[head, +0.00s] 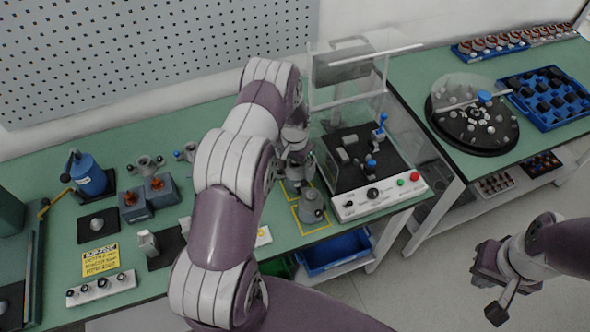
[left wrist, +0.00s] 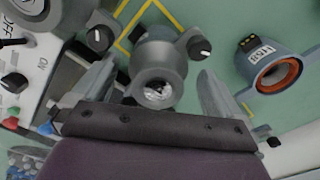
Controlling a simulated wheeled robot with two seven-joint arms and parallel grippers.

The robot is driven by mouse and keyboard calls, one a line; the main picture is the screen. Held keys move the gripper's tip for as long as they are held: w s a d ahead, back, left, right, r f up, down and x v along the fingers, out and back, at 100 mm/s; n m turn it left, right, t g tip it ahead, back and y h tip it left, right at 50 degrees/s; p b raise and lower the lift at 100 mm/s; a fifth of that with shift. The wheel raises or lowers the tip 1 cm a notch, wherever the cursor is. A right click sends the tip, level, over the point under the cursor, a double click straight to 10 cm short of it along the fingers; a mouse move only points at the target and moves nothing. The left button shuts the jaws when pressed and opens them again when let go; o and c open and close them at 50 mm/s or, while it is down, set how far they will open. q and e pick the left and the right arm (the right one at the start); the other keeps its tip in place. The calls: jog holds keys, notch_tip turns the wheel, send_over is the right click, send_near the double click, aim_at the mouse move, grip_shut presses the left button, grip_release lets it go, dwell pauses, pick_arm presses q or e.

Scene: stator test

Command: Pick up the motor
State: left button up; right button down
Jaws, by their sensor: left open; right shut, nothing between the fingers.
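A grey motor (left wrist: 160,62) with a round bright-centred end and a dark-knobbed ear on each side sits between the open fingers of my left gripper (left wrist: 155,92) in the left wrist view. Whether the fingers touch it is not clear. In the head view a grey motor (head: 311,208) stands on a yellow-outlined area of the green bench, just below my left gripper (head: 297,170), which is partly hidden by my arm. My right gripper (head: 486,260) is shut and empty, over the floor at the right.
A clear-walled test box (head: 345,150) with a control panel (head: 380,195) stands right of the left gripper. A blue bin (head: 335,252) is below the bench. Blue-grey blocks (head: 162,192) and a blue press (head: 88,175) are at the left. A round turntable (head: 473,115) is on the right bench.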

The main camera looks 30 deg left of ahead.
pick_arm(q)
jog(key=shift+w+d+f, duration=0.1)
jog(key=shift+w+f, duration=0.1)
jog(key=shift+f, duration=0.4)
jog(key=shift+s+r, duration=0.1)
jog(key=c, duration=1.7)
jog(key=shift+r, duration=0.1)
